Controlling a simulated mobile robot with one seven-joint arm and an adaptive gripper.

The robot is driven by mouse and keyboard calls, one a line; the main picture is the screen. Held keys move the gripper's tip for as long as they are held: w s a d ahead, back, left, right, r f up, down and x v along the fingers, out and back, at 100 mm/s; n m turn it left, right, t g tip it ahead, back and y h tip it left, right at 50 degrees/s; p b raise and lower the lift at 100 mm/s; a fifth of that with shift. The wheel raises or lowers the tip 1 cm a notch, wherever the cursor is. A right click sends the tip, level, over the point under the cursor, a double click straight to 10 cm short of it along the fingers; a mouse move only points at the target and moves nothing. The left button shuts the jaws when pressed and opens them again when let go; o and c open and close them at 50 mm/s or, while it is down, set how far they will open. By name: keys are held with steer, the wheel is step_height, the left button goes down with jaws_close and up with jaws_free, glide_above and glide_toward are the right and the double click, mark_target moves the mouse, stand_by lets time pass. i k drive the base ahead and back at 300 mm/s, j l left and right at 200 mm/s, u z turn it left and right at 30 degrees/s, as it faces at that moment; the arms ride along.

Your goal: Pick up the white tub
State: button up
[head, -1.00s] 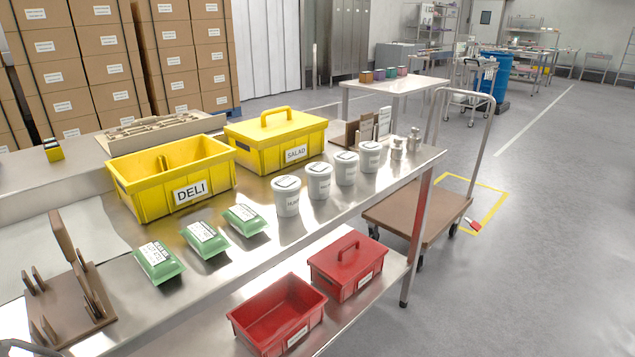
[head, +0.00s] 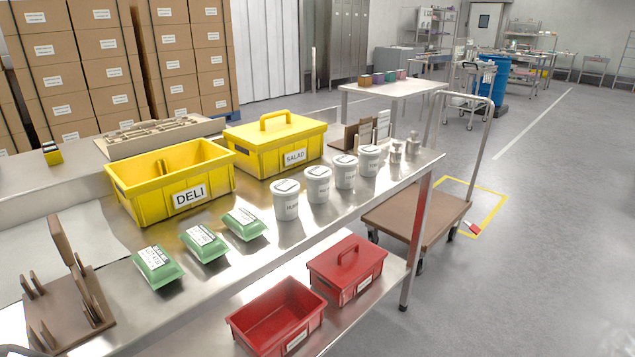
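Several white tubs with lids and labels stand upright in a row on the steel table, right of centre in the head view. The nearest white tub (head: 286,203) is at the front left of the row. Behind it come a second tub (head: 318,187), a third tub (head: 345,173) and a fourth tub (head: 369,162). They look alike, so I cannot tell which one is meant. My gripper does not show in this view.
The steel table (head: 300,243) also bears an open yellow DELI crate (head: 140,200), a closed yellow SALAD box (head: 255,155), green packs (head: 205,243) and a brown rack (head: 65,315). Red boxes (head: 345,268) sit on the lower shelf.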

mark_target(318, 177)
steer(key=i+l, duration=0.2)
steer(key=l, duration=0.2)
steer(key=i+l, duration=0.15)
steer(key=l, duration=0.2)
steer(key=i+l+z, duration=0.1)
steer(key=l, duration=0.3)
steer(key=i+l, duration=0.5)
steer(key=l, duration=0.2)
steer(key=z, duration=0.05)
